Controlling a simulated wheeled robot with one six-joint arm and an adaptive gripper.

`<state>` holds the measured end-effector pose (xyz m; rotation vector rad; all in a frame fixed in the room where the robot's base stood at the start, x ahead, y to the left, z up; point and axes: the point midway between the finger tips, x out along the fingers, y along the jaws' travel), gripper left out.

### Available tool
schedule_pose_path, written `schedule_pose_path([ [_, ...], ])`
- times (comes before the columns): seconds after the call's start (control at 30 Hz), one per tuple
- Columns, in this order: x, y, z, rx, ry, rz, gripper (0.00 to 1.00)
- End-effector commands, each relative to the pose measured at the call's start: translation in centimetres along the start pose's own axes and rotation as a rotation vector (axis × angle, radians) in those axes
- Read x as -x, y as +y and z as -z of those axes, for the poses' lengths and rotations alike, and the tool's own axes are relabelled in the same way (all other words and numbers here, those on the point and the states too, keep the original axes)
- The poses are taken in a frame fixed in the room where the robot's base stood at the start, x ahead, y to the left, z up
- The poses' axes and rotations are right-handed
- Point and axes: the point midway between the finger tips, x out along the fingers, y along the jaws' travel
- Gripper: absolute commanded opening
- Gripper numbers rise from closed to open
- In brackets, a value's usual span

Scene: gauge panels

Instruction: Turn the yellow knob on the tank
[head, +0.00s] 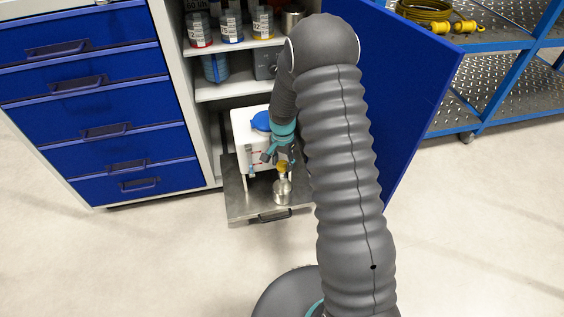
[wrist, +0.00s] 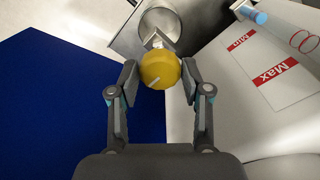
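The yellow knob (wrist: 160,69) has a short pale line on its face and sits between the two fingertips of my gripper (wrist: 160,75) in the wrist view. The fingertips lie right at its left and right sides, and I cannot tell whether they press on it. In the head view the knob (head: 283,167) shows small below my gripper (head: 277,158). The white tank (head: 244,128) with a blue cap (head: 261,121) stands on a metal pull-out shelf. Its wall (wrist: 240,110) shows red Min and Max marks in the wrist view.
A round metal cup (head: 282,190) stands below the knob on the pull-out shelf (head: 240,205). A blue door (head: 415,80) stands open on the right. Blue drawers (head: 90,90) are on the left. Cans stand on the shelves above the tank. The floor in front is clear.

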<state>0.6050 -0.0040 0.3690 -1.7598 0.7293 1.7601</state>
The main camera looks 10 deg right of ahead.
Motion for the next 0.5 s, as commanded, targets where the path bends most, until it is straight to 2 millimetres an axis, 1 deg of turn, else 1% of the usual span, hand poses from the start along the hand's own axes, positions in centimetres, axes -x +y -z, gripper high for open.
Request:
schedule_pose_path([
  [0.03,0.01,0.0,0.0,0.0,0.0,0.0,0.28],
  [0.07,0.01,0.0,0.0,0.0,0.0,0.0,0.2],
  [0.1,0.01,0.0,0.0,0.0,0.0,0.0,0.1],
  [0.13,0.01,0.0,0.0,0.0,0.0,0.0,0.07],
  [0.33,-0.08,-0.01,-0.01,0.029,0.0,0.0,0.07],
  [0.5,-0.2,-0.03,0.01,0.173,0.001,0.001,0.07],
])
